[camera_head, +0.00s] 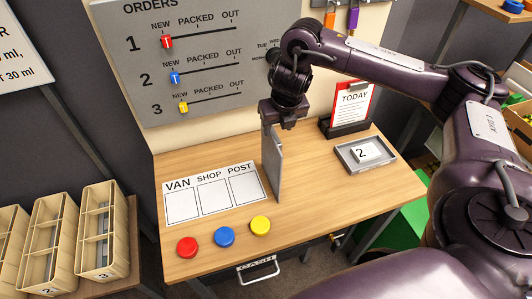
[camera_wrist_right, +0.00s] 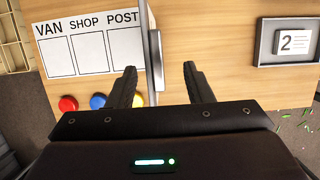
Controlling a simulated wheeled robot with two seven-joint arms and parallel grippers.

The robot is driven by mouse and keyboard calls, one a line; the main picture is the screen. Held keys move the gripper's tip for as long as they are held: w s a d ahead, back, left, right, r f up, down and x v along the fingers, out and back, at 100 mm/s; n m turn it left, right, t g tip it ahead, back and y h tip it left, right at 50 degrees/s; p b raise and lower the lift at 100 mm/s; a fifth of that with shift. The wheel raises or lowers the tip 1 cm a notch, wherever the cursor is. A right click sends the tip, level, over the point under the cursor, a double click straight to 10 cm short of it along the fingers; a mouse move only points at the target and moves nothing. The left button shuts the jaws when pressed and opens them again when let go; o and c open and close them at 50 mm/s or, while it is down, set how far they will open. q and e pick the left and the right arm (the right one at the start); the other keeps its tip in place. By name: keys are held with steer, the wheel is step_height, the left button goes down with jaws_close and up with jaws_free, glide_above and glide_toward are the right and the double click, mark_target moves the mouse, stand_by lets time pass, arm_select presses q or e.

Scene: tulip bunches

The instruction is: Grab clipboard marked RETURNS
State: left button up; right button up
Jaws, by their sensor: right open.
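No marking RETURNS can be read in either view. My right gripper (camera_head: 283,122) points down over the middle of the table. A thin grey upright panel (camera_head: 273,165) stands there, with no lettering visible. In the wrist view the open fingers (camera_wrist_right: 160,67) show with the panel (camera_wrist_right: 153,55) nearly edge-on between them, nearer the left finger. I cannot tell whether they touch. My left gripper is out of view.
The wooden table (camera_head: 310,205) carries a VAN/SHOP/POST card (camera_head: 215,193), red, blue and yellow buttons, and a grey tray (camera_head: 379,166) with a card marked 2. An ORDERS slider board (camera_head: 200,60) stands behind. The table's right front is clear.

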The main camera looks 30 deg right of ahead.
mark_target(274, 135)
step_height(274, 135, down, 3)
steer(key=shift+w+a+r+b, duration=0.1)
steer(key=shift+b, duration=0.5)
steer(key=x, duration=0.3)
steer(key=shift+w+a, duration=0.15)
steer(key=shift+w, duration=0.25)
steer(key=shift+w+f, duration=0.15)
steer(key=shift+f, duration=0.25)
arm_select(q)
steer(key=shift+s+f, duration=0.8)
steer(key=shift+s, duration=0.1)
arm_select(e)
jaws_close()
